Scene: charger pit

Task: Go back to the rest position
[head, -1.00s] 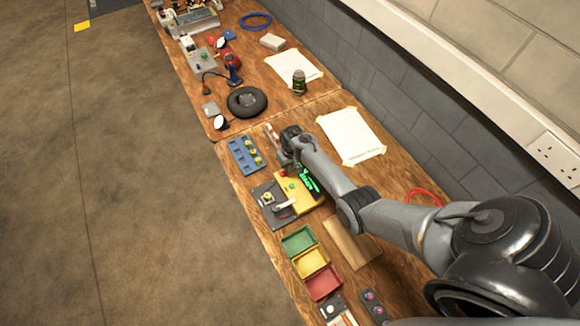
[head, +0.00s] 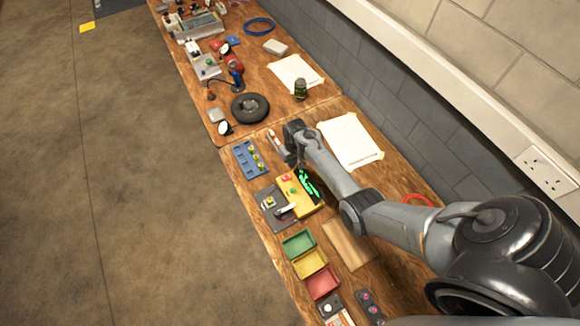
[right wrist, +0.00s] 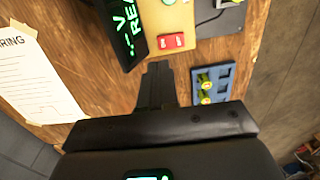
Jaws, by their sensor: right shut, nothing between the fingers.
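My right gripper (head: 301,160) is at the end of the grey arm that reaches over the bench from the right. In the right wrist view its dark fingers (right wrist: 157,85) are together with nothing between them. They appear over bare wood, between a black display (right wrist: 122,30) with green lit text and a blue rack (right wrist: 227,70). The display (head: 308,184) sits on a yellow box (head: 296,199) with a red switch (right wrist: 171,41). The blue rack (head: 244,161) holds several yellow-green pieces. My left gripper is out of view.
Green (head: 299,243), yellow (head: 308,263) and red (head: 322,283) trays line the near bench. A wooden block (head: 348,245) lies beside them. A taped paper (head: 350,140) lies near the wall. A black wheel-like ring (head: 249,107) and a dark jar (head: 300,89) are farther back.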

